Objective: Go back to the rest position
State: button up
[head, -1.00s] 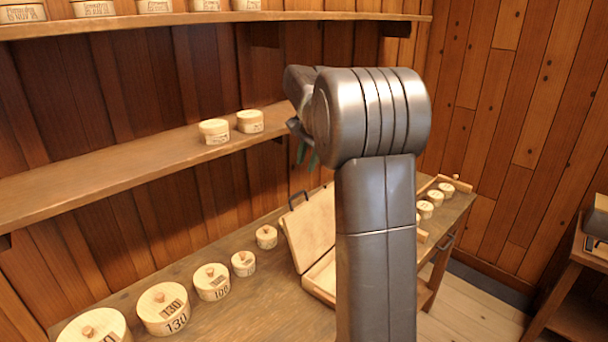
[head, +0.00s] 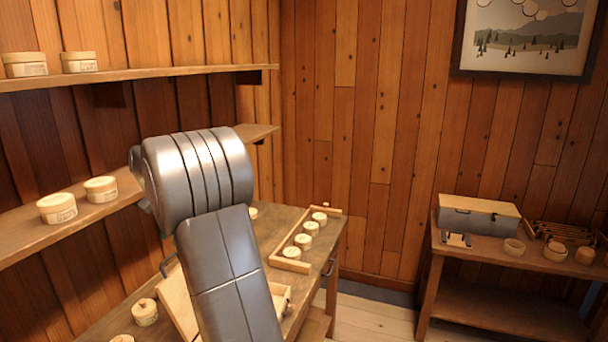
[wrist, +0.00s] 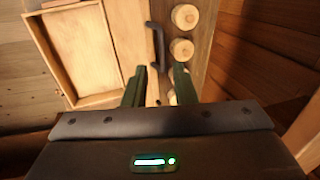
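My gripper (wrist: 160,74) shows in the wrist view as two dark green fingers held apart, with nothing seen gripped between them. It hangs over the workbench, beside the dark handle (wrist: 157,45) of an open wooden case (wrist: 112,45). In the head view my arm hides the gripper itself and much of the case, whose pale lid (head: 176,303) shows left of my arm.
The bench (head: 108,318) carries a round piece (head: 145,312) and a long narrow tray (head: 290,264) with several pieces. Wall shelves (head: 120,190) with round boxes run at left. A side table (head: 425,290) with a grey chest (head: 478,216) stands at right; floor shows between.

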jog(key=p+x, duration=0.1)
jog(key=x, duration=0.8)
jog(key=shift+a+f+p, duration=0.1)
jog(key=shift+p, duration=0.25)
jog(key=shift+d, duration=0.2)
jog(key=shift+d, duration=0.1)
